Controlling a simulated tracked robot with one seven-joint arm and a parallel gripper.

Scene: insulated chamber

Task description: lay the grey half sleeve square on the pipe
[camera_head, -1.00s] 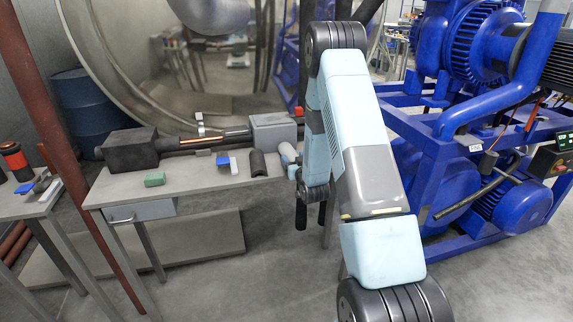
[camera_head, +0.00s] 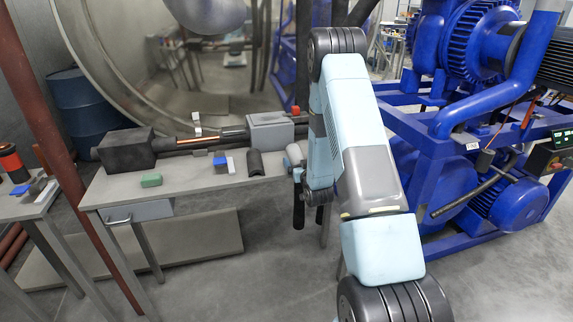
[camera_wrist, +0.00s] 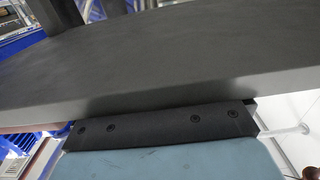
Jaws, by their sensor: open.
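A dark grey half-round piece (camera_head: 254,163), which looks like the half sleeve, lies on the bench right of the blue-and-white item. A paler grey rounded piece (camera_head: 293,153) lies beside it, partly hidden by my arm; I cannot tell its full shape. The pipe (camera_head: 234,135) runs along the back of the bench, with a bare copper-coloured stretch (camera_head: 198,140). My gripper (camera_head: 299,205) points down off the bench's right end, apart from the pieces, open and largely hidden by my arm. The wrist view shows a broad dark grey surface close up, not clearly identifiable.
A dark block (camera_head: 125,150) and a grey box (camera_head: 270,131) sit at the pipe's two ends. A green block (camera_head: 151,180) and a blue-and-white item (camera_head: 222,162) lie on the bench (camera_head: 190,185). A red-brown post (camera_head: 45,120) stands left; blue machinery (camera_head: 440,150) stands right.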

